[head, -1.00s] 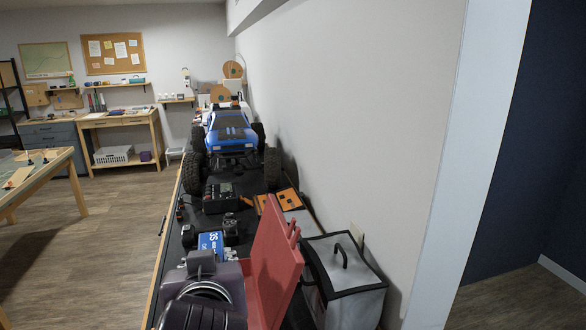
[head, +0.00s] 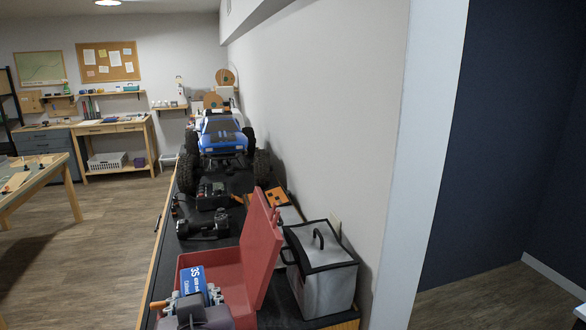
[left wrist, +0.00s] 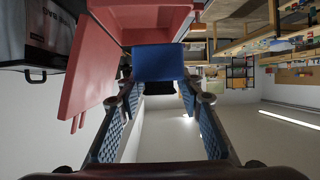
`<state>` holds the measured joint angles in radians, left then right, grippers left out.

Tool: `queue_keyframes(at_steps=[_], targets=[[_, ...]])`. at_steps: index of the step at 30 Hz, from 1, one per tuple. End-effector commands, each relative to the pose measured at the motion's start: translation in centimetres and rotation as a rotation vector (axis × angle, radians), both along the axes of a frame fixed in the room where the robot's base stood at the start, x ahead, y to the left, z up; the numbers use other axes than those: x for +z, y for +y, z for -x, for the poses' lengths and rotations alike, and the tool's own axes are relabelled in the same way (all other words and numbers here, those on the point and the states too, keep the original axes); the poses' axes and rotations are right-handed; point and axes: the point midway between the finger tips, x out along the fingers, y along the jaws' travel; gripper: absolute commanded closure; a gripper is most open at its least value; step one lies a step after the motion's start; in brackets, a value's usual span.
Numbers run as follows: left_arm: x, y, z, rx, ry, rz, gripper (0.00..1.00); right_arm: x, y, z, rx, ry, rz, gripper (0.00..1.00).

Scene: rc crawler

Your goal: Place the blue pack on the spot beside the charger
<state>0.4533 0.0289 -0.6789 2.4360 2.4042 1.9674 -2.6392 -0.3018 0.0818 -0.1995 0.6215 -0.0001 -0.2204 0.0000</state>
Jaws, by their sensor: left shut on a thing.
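The blue pack (head: 190,281) has white lettering and is held upright in my left gripper (head: 192,300). In the left wrist view the pack (left wrist: 158,62) sits between the two fingers. In the head view it appears in front of or over the open red box (head: 222,262); I cannot tell its height above it. The charger seems to be the black box (head: 212,196) on the dark bench, in front of the blue crawler (head: 222,137). I cannot make out a marked spot beside it. My right gripper is not in view.
The red box's raised lid (head: 262,245) stands at the right of its base. A grey bag with black trim (head: 325,272) is by the wall. A black device (head: 203,226) lies between box and charger. An orange plate (head: 282,197) lies right of the charger.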

Motion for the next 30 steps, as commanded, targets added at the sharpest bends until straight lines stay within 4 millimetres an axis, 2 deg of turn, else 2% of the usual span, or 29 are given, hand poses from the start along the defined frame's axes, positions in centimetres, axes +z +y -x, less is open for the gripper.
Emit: queue_keyframes(at_steps=[8, 12, 16, 18, 21, 25, 30], targets=[[-5.0, 1.4, 3.3, 0.074, 0.005, -0.008, 1.0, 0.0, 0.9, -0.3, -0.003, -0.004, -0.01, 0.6], [-8.0, 2.1, 6.1, 0.109, 0.003, -0.011, 1.0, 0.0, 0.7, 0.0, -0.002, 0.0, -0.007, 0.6], [-10.2, 2.5, 8.8, 0.127, -0.003, -0.009, 1.0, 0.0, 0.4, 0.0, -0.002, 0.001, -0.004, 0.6], [-12.2, 2.4, 8.6, 0.129, -0.013, -0.003, 1.0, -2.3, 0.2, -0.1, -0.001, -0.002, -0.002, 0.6], [-13.9, 2.4, 8.5, 0.129, -0.013, -0.003, 1.0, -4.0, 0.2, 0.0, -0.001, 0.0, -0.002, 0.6], [-15.8, 2.4, 8.5, 0.129, -0.013, -0.003, 1.0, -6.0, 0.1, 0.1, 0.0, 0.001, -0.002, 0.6], [-17.2, 2.4, 8.5, 0.129, -0.013, -0.003, 1.0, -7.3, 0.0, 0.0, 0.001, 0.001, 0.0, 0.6]])
